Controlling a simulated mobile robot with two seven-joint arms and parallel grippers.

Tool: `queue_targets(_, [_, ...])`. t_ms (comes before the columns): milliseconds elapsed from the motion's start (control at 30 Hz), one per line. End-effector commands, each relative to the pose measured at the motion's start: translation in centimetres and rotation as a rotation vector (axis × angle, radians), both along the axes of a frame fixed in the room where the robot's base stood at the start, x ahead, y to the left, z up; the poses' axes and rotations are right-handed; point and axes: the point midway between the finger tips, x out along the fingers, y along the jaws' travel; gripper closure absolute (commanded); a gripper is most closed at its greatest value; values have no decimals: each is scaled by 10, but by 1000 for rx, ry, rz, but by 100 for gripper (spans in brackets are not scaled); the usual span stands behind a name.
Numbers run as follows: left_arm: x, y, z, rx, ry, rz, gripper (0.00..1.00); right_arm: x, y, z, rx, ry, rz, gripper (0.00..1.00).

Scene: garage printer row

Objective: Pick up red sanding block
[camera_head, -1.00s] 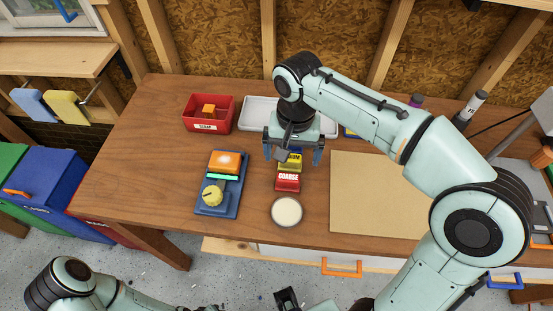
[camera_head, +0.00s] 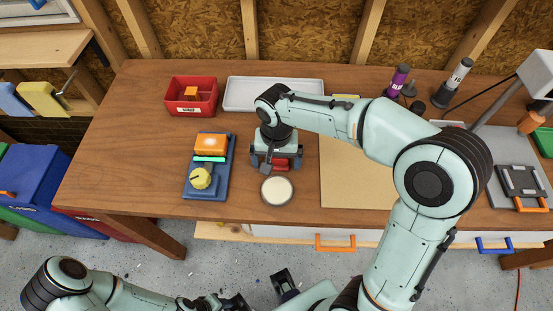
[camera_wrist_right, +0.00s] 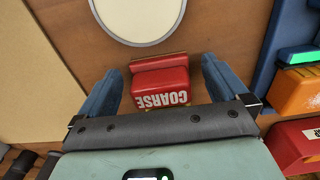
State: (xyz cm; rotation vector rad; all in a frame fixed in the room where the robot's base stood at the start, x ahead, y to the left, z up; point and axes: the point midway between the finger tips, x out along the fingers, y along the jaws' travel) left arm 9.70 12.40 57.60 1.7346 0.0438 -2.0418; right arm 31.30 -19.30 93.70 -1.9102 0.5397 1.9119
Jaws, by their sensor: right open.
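The red sanding block (camera_wrist_right: 161,84), marked COARSE, lies on the wooden bench; a small part of it (camera_head: 280,167) shows under my right gripper in the head view. My right gripper (camera_head: 275,165) is open and low over it. In the wrist view, the blue fingers of my right gripper (camera_wrist_right: 160,88) stand one on each side of the block, with gaps on both sides. The dark end of my left arm (camera_head: 232,303) is low at the picture's bottom edge; its finger state is unclear.
A round pale disc (camera_head: 277,191) lies just in front of the block. Left is a blue tool (camera_head: 221,187) with an orange block (camera_head: 210,144) and yellow knob. A red bin (camera_head: 190,106) and white tray (camera_head: 232,95) stand behind. A tan board (camera_head: 350,185) lies right.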

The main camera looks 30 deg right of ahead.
Motion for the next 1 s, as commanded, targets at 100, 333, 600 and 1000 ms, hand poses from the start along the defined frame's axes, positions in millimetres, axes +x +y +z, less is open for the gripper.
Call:
queue_targets(100, [0, 0, -1, 0, 0, 0, 57, 0, 0, -5, 0, 0, -1, 0])
queue_targets(333, [0, 0, 0, 0, 0, 0, 57, 0, 0, -4, 1, -1, -1, 20])
queue_targets(600, [0, 0, 0, 0, 0, 0, 57, 0, 0, -4, 0, -1, 0, 62])
queue_targets(1000, [1, 0, 3, 0, -1, -1, 57, 1, 0, 17, 2, -5, 0, 62])
